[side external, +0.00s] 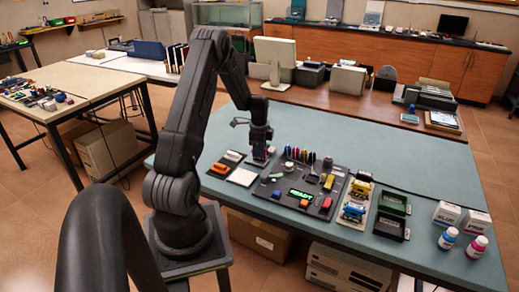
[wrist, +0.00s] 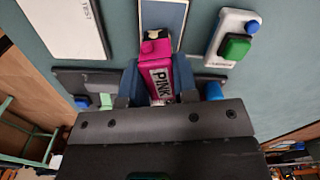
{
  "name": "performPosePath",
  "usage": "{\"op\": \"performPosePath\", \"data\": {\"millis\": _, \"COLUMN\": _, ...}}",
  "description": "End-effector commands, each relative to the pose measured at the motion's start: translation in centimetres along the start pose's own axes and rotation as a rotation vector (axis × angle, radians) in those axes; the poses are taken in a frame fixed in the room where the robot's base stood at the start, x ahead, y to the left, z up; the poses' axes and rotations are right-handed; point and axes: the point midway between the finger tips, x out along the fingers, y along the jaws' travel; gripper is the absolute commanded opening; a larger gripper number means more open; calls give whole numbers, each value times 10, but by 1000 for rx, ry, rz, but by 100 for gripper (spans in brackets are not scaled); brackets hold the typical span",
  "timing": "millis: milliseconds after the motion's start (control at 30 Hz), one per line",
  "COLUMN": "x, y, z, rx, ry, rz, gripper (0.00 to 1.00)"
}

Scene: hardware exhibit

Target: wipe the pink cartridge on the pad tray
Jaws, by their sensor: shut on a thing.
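The pink cartridge (wrist: 160,78), marked "PINK", lies between the fingers of my gripper (wrist: 158,88) in the wrist view. My gripper is shut on it. In the side view my gripper (side external: 261,151) points down over the left part of the green-blue table, and the cartridge there is small and mostly hidden. A framed grey-blue pad (wrist: 166,14), which looks like the pad tray, lies at the far end of the cartridge in the wrist view. The cartridge's end overlaps it in the picture. I cannot tell whether they touch.
A white card (wrist: 66,27) marked "TEST" lies left of the pad. A white device with a green button (wrist: 236,47) lies right of it.

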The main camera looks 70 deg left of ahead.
Motion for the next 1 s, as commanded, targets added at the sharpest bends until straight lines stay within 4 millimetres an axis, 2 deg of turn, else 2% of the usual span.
{"op": "performPosePath", "data": {"millis": 1000, "x": 7, "y": 0, "z": 0, "rx": 0, "ry": 0, "rz": 0, "gripper": 10}}
